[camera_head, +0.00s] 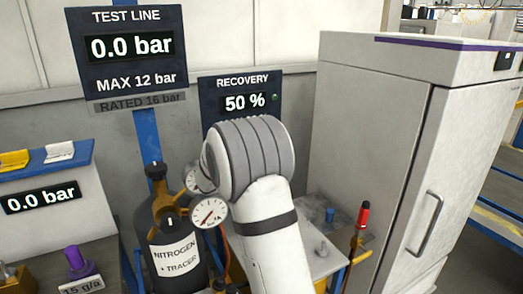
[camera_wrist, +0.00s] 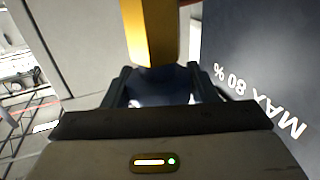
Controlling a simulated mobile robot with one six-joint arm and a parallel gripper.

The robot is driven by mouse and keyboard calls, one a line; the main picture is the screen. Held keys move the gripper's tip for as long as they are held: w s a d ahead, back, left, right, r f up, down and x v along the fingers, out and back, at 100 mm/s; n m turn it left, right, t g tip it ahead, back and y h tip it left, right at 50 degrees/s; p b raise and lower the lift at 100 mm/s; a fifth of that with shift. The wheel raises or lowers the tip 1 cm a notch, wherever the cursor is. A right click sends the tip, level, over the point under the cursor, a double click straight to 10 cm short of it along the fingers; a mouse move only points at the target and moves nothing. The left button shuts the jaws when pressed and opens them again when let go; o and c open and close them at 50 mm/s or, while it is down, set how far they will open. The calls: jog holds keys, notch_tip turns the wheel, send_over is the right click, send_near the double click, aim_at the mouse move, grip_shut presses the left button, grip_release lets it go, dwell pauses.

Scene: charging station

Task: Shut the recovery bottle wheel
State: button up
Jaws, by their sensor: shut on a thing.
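In the wrist view my gripper (camera_wrist: 156,92) is shut on a dark bluish thing (camera_wrist: 158,78), which looks like the recovery bottle wheel, partly hidden by the fingers and housing. A yellow bar-like part (camera_wrist: 150,32) stands just beyond it. A dark surface (camera_wrist: 255,60) marked "MAX 80 %", upside down, is at the right. In the head view my arm covers the gripper, the wheel and most of the recovery bottle area. The recovery display (camera_head: 240,102) above it reads 50 %, with a small green light.
A black nitrogen bottle (camera_head: 172,222) with a dial gauge (camera_head: 210,212) stands left of my arm. A white cabinet (camera_head: 375,130) stands at the right. A red-topped tool (camera_head: 363,215) is beside it. The test line display (camera_head: 130,47) reads 0.0 bar.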

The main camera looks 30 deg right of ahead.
jog(key=shift+r+m+g+h+p, duration=0.2)
jog(key=shift+m+g+h+p, duration=0.1)
jog(key=shift+m+g, duration=0.3)
jog(key=o, duration=1)
jog(key=shift+f, duration=0.1)
notch_tip(320, 180, up, 10)
dwell(0.3)
